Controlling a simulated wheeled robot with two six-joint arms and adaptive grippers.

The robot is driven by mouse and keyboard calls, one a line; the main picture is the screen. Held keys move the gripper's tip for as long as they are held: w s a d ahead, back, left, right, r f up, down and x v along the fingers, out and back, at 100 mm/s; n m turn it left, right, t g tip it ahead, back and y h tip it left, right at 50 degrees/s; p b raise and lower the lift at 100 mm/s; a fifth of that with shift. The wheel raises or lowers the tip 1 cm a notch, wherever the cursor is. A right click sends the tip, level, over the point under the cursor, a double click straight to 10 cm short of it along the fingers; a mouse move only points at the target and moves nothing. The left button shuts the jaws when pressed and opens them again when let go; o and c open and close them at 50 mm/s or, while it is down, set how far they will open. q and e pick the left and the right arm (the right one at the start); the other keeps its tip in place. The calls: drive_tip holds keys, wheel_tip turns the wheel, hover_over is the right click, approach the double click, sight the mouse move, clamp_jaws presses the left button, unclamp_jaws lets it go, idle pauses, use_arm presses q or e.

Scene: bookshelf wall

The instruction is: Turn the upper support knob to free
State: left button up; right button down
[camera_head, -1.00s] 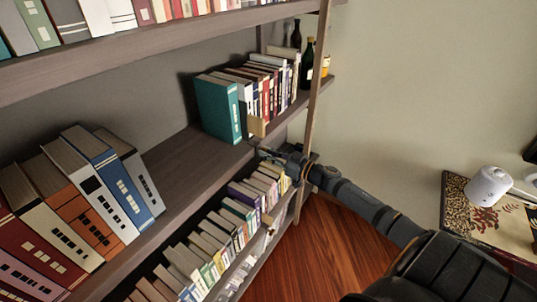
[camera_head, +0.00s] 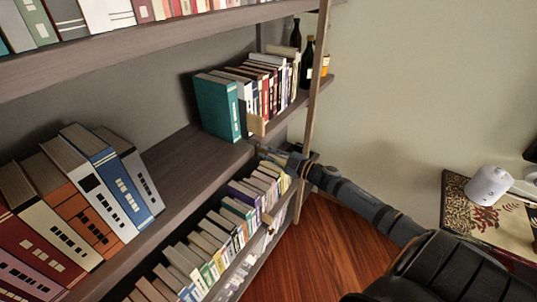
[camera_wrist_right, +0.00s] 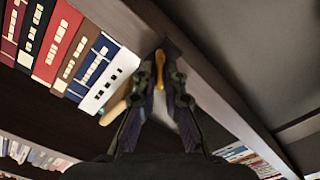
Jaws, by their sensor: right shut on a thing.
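The upper support knob (camera_wrist_right: 160,63) shows in the wrist view as a small yellow piece between my right fingertips, by the dark shelf edge. My right gripper (camera_wrist_right: 160,75) is shut on it; the fingers hide most of its shape and its turn angle cannot be read. In the head view my right gripper (camera_head: 262,150) reaches from the right to the front edge of the middle shelf (camera_head: 190,155), just below a tan wooden block (camera_head: 256,126) by the books. The knob is too small and covered to make out there. My left gripper is not in view.
A teal book (camera_head: 218,106) and several others stand above the gripper. A lower row of books (camera_head: 225,225) lies close beneath it. A shelf upright (camera_head: 314,100) stands just to the right. Open wooden floor (camera_head: 315,250) lies right of the shelf.

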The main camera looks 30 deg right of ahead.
drive_tip(key=n, duration=0.5)
drive_tip(key=shift+n+b, duration=0.3)
drive_tip(key=shift+b, duration=0.05)
drive_tip(key=shift+n, duration=2)
drive_tip(key=c, duration=1.5)
unclamp_jaws()
drive_tip(key=shift+a, duration=0.1)
drive_tip(key=shift+c, duration=0.2)
drive_tip(key=shift+o, duration=0.5)
drive_tip(key=shift+w+f, duration=0.1)
drive_tip(key=shift+f, duration=0.05)
